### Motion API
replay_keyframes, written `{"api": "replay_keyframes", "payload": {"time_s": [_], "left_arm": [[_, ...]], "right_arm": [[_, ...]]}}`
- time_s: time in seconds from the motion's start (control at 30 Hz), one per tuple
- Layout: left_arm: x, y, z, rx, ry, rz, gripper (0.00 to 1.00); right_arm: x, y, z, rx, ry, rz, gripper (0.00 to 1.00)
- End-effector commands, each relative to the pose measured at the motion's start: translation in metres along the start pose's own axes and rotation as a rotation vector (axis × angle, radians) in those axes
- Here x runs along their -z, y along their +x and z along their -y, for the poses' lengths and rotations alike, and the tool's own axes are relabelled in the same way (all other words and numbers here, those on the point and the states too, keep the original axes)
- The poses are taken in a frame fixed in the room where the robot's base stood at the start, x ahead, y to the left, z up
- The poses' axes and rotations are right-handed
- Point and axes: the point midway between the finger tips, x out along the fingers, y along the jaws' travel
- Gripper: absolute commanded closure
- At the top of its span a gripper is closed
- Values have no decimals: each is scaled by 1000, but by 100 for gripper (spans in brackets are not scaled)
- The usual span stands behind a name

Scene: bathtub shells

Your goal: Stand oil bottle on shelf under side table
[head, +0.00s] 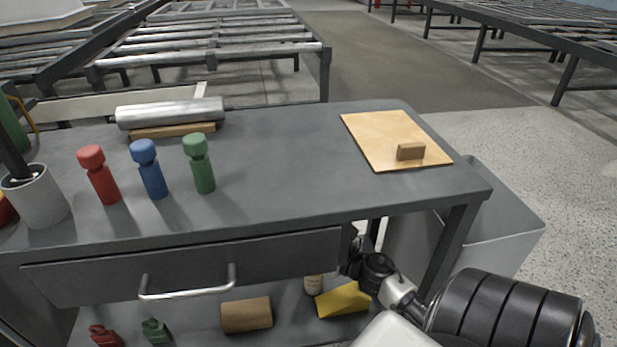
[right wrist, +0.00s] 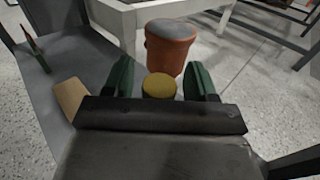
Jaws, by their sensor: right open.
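A pale bottle (head: 313,284), which looks like the oil bottle, appears upright on the shelf (head: 190,325) under the side table (head: 270,170). Its upper part is hidden behind the drawer front in the head view. In the right wrist view a round yellow top (right wrist: 160,86), likely its cap, sits between the green fingers of my right gripper (right wrist: 160,80). The fingers are open, one on each side, with gaps showing. In the head view my right arm reaches under the table's right end, and its fingers are hidden. My left gripper is not in view.
A yellow cloth-like piece (head: 343,300), a brown block (head: 246,314) and red and green items (head: 154,331) lie on the shelf. A drawer (head: 190,268) hangs above. A grey bin (head: 495,215) stands right; a reddish bucket (right wrist: 171,50) stands beyond the gripper.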

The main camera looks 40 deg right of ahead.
Motion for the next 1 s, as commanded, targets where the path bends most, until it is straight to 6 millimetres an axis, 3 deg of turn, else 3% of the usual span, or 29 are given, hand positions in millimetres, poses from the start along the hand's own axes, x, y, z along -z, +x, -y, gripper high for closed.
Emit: {"api": "replay_keyframes", "payload": {"time_s": [0.2, 0.4, 1.0], "left_arm": [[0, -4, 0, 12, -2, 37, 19], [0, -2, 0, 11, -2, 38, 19], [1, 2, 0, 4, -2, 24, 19]], "right_arm": [[0, -41, 0, 3, 3, -3, 43], [0, -62, 0, 1, 1, -1, 43], [0, -65, 0, 0, 0, -1, 43]]}}
